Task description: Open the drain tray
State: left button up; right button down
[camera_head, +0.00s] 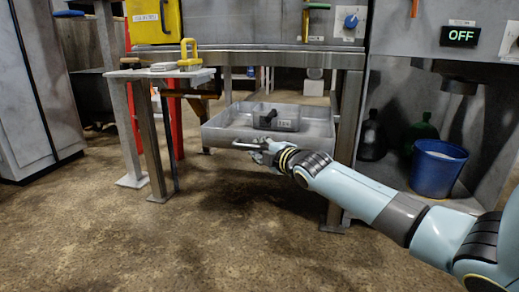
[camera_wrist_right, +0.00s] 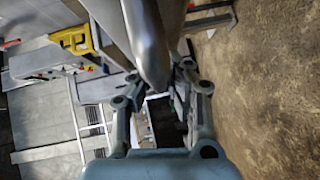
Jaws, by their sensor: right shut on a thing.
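The drain tray (camera_head: 222,133) is a shallow grey metal tray, low under the machine's bench. A bar handle (camera_head: 243,146) shows at the tray's front. My right gripper (camera_head: 262,150) is at this handle, shut on it. In the right wrist view, a smooth grey metal bar (camera_wrist_right: 148,45) runs between the fingers of my right gripper (camera_wrist_right: 160,78). How far the tray is drawn out is hard to tell. My left gripper is not in view.
A small side table (camera_head: 150,73) with a yellow padlock (camera_head: 188,54) stands at left. A bench leg (camera_head: 347,125) is just right of the tray. A blue bucket (camera_head: 437,168) and dark bottles stand at right. The floor in front of the tray is clear.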

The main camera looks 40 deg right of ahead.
jog(key=shift+a+r, duration=0.1)
jog(key=c, duration=1.3)
grip_release()
jog(key=s, duration=0.4)
jog(key=s+r, duration=0.1)
jog(key=s, duration=0.7)
jog(key=shift+a+r, duration=0.35)
